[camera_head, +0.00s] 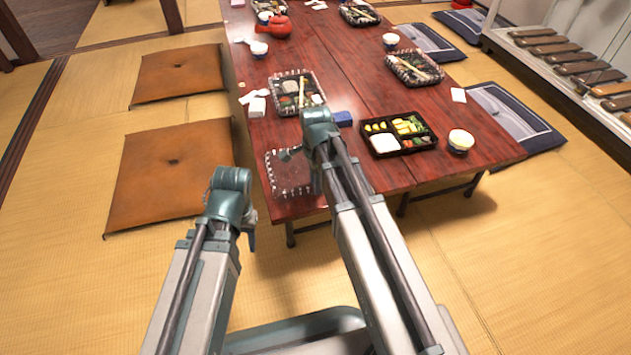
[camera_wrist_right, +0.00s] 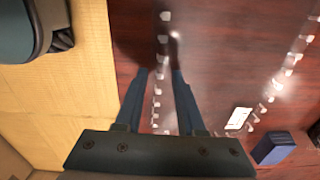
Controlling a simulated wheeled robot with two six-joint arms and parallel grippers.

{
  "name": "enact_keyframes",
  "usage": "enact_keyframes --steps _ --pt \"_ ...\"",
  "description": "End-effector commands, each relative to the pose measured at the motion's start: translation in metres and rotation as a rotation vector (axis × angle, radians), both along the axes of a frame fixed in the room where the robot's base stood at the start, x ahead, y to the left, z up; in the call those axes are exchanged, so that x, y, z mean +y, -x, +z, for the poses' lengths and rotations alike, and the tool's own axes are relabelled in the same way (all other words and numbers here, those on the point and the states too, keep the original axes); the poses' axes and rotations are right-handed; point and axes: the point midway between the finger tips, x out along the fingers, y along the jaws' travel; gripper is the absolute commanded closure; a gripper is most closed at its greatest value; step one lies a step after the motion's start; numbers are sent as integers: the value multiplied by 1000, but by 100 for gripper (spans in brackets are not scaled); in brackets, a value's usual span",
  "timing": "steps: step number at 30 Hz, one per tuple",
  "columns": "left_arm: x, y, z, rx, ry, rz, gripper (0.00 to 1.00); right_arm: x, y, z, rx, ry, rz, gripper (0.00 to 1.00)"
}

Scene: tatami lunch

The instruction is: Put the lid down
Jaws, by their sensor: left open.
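The clear lid (camera_head: 290,188), marked by pale glints along its edges, appears to lie flat on the table's near left corner. In the right wrist view the lid (camera_wrist_right: 288,72) spans the dark wood, one edge line running between my fingers. My right gripper (camera_wrist_right: 161,74) is over that edge with its fingers apart, a gap on each side of the line. In the head view its arm partly covers the lid's right side. An uncovered black lunch box (camera_head: 398,148) with rice and vegetables stands to the right. My left gripper (camera_head: 251,238) is off the table, near its left corner, and open.
A small blue block (camera_head: 343,118) and a white cup (camera_head: 460,140) stand near the lunch box. Other lunch boxes with clear covers (camera_head: 415,67) and a red teapot (camera_head: 278,27) are farther back. Brown cushions (camera_head: 172,178) lie left of the table (camera_head: 330,80).

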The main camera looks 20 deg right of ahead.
Motion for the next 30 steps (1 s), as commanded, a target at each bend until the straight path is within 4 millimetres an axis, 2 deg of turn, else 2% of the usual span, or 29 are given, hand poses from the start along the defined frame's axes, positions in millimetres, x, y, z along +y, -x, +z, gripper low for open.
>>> enact_keyframes --steps 5,11,17,30 --pt "0 0 2 0 0 0 50 0 0 2 0 0 0 62" --pt "0 0 14 1 0 0 50 0 0 14 0 0 0 62" --pt "0 0 38 2 -1 0 50 0 0 38 0 0 0 62" --pt "0 1 104 4 -1 -14 50 0 1 104 0 0 0 62"
